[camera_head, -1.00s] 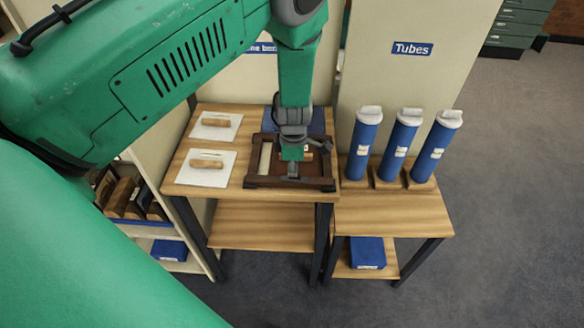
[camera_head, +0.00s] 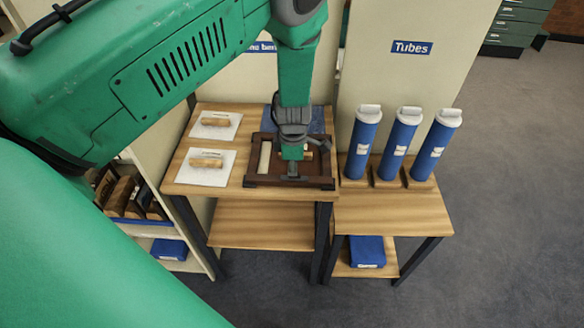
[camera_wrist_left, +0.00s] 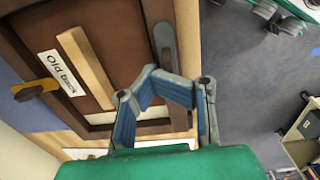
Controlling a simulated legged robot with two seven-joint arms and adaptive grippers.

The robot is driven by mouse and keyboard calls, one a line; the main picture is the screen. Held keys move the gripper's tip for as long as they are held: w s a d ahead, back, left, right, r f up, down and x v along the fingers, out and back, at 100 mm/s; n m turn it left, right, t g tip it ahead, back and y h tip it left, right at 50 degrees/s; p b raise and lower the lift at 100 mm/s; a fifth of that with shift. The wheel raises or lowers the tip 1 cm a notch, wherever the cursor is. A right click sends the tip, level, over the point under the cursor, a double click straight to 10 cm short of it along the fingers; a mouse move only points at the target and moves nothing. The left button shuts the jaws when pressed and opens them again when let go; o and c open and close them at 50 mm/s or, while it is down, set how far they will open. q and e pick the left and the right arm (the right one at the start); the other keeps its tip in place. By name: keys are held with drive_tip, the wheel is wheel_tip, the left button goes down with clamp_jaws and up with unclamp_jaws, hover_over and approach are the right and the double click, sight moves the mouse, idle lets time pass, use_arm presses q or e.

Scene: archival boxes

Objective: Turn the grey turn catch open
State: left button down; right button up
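The grey turn catch (camera_wrist_left: 163,45) is a long grey plate on the edge of a brown wooden frame in the left wrist view. It lies roughly along that edge. The framed box (camera_head: 255,182) stands on the wooden bench in the head view, with my left gripper (camera_head: 292,168) pointing down over it. In the left wrist view, my left gripper (camera_wrist_left: 170,82) has its grey fingers with blue pads just below the catch; contact cannot be told. Its fingers bend inward, but whether they are shut is unclear. My right gripper is not in view.
A yellow-brown catch (camera_wrist_left: 35,90) is on the frame's opposite side. Two white boards with wooden handles (camera_head: 206,168) lie left of the box. Several blue tubes (camera_head: 401,145) stand at its right. The grey floor (camera_head: 500,220) is clear at right.

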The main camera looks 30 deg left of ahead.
sight(296, 179)
use_arm(q)
drive_tip(key=shift+s+d+f, duration=0.35)
drive_tip(key=shift+s+d, duration=0.15)
drive_tip(key=shift+s, duration=0.05)
drive_tip(key=c, duration=1.7)
unclamp_jaws()
drive_tip(key=shift+c, duration=0.2)
drive_tip(key=shift+o, duration=0.3)
drive_tip(key=shift+w+d+r, duration=0.15)
drive_tip(key=shift+d+r, duration=0.05)
drive_tip(key=shift+r, duration=0.1)
drive_tip(key=shift+w+r, duration=0.1)
drive_tip(key=shift+r, duration=0.1)
wheel_tip(296, 179, up, 12)
drive_tip(key=shift+d+f, duration=0.2)
drive_tip(key=shift+f, duration=0.05)
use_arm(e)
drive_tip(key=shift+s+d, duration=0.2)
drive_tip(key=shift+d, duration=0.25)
use_arm(q)
drive_tip(key=shift+a, duration=0.1)
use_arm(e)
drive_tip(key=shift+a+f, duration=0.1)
use_arm(q)
drive_tip(key=shift+a+f, duration=0.1)
drive_tip(key=shift+a, duration=0.15)
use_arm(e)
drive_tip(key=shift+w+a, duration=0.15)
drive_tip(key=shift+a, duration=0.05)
